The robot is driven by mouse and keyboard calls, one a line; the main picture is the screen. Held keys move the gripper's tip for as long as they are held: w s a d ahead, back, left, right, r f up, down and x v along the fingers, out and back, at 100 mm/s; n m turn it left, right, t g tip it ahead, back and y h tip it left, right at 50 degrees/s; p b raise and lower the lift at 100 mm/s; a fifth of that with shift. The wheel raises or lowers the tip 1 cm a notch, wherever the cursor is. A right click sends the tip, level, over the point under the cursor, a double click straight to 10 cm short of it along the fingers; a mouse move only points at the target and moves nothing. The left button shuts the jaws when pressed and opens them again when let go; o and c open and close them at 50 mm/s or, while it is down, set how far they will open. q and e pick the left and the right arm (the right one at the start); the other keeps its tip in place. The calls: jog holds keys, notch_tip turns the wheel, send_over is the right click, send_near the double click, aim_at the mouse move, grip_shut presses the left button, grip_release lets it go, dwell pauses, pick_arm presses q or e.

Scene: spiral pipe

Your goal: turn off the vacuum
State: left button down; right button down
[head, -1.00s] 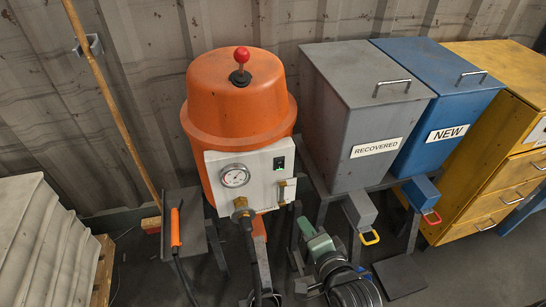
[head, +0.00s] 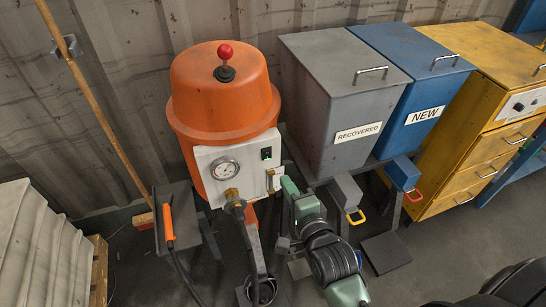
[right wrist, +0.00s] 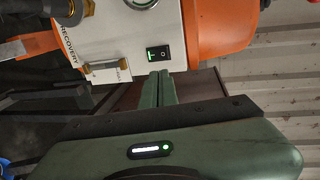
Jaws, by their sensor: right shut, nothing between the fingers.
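The vacuum (head: 218,103) is an orange drum with a red-knobbed lever (head: 225,55) on its lid. Its white front panel (head: 206,160) carries a black rocker switch (head: 266,153) with a green light showing. In the right wrist view the switch (right wrist: 158,53) shows a green mark on its left half. My right gripper (head: 289,186) is shut and empty, just right of and below the panel's right edge. In the right wrist view its green fingers (right wrist: 157,76) are together, their tips just below the switch in the picture; any contact is not visible. My left gripper is not in view.
A gauge (head: 224,168), a hose fitting and a brass-coloured handle (head: 271,181) share the panel. A grey RECOVERED bin (head: 335,105) and a blue NEW bin (head: 415,85) stand to the right. An orange-handled tool (head: 168,224) is at left.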

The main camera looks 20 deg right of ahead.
aim_at(269, 151)
jog(key=w, duration=0.7)
jog(key=w+f, duration=0.1)
jog(key=w, duration=0.2)
jog(key=shift+w+a+p, duration=0.2)
jog(key=shift+w+p, duration=0.1)
jog(key=shift+r, duration=0.1)
jog(key=shift+w+r+p, duration=0.15)
jog(key=shift+r+p, duration=0.2)
jog(key=shift+p, duration=0.5)
jog(key=shift+w+f+g, duration=0.1)
jog(key=shift+f+g, duration=0.15)
jog(key=shift+g, duration=0.05)
